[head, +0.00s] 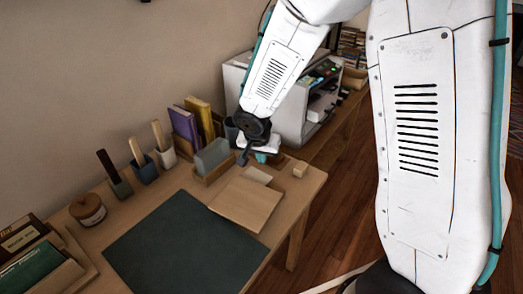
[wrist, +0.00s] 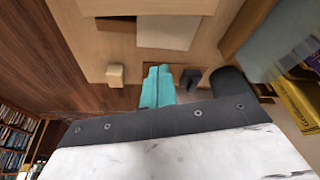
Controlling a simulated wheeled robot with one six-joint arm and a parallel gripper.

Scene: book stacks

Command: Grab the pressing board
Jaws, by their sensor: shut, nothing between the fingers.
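The pressing board appears to be the flat pale wooden board (head: 246,204) in the head view. A pale flat piece (wrist: 168,32) and a tan strip at the top edge show there; I cannot tell for sure which is the board.
A small wooden block (head: 300,169) sits near the desk's right end. A holder with a grey-blue slab (head: 212,156) stands left of my gripper, with upright books (head: 185,127) behind. A white printer (head: 290,100) stands behind. The green mat (head: 180,245) is clear.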

